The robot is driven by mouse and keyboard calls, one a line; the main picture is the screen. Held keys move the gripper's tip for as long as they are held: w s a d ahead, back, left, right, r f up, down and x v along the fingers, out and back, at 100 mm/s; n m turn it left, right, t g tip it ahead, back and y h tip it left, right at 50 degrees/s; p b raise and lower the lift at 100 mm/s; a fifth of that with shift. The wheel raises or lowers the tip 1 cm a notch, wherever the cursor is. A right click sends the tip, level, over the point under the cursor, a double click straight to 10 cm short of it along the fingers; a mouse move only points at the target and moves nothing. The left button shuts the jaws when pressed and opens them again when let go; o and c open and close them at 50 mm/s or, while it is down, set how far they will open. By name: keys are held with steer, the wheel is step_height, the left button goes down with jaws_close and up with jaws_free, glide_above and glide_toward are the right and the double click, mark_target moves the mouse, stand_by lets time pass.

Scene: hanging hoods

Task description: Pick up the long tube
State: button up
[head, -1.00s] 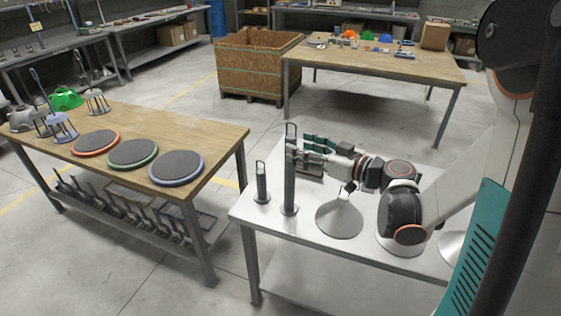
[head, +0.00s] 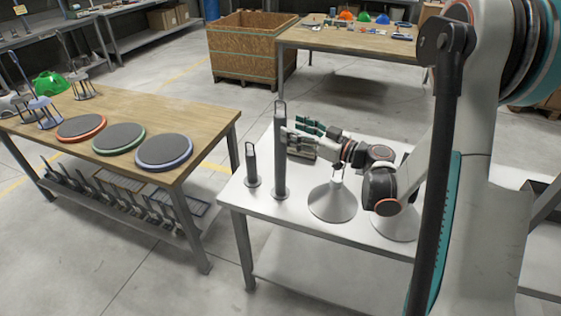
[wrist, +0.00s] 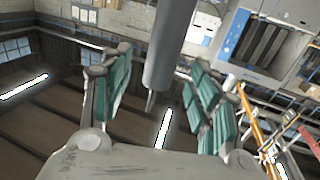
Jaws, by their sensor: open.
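The long tube (head: 279,160) is a tall grey cylinder with a wire loop on top. It stands upright on the white table (head: 290,223), near its left side. My gripper (head: 293,141) is open beside its upper part, reaching in from the right with green-padded fingers. In the wrist view the tube (wrist: 170,45) shows in the gap between the two sets of green pads (wrist: 162,95), with space on both sides. Whether it lies fully between the fingertips or just beyond them I cannot tell. The tube's base is out of the wrist view.
A shorter grey tube (head: 252,166) stands just left of the long one. A grey cone-shaped hood (head: 332,202) stands under my wrist, with another (head: 396,224) to its right. A wooden workbench (head: 205,138) with round pads stands left, across a floor gap.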

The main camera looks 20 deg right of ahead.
mark_target(280, 126)
steer(key=x, duration=0.2)
steer(key=b+x, duration=0.1)
steer(key=x, duration=0.2)
steer(key=shift+w+a+f+b, duration=0.15)
steer(key=shift+a+f+b, duration=0.1)
steer(key=shift+f+b, duration=0.1)
jaws_close()
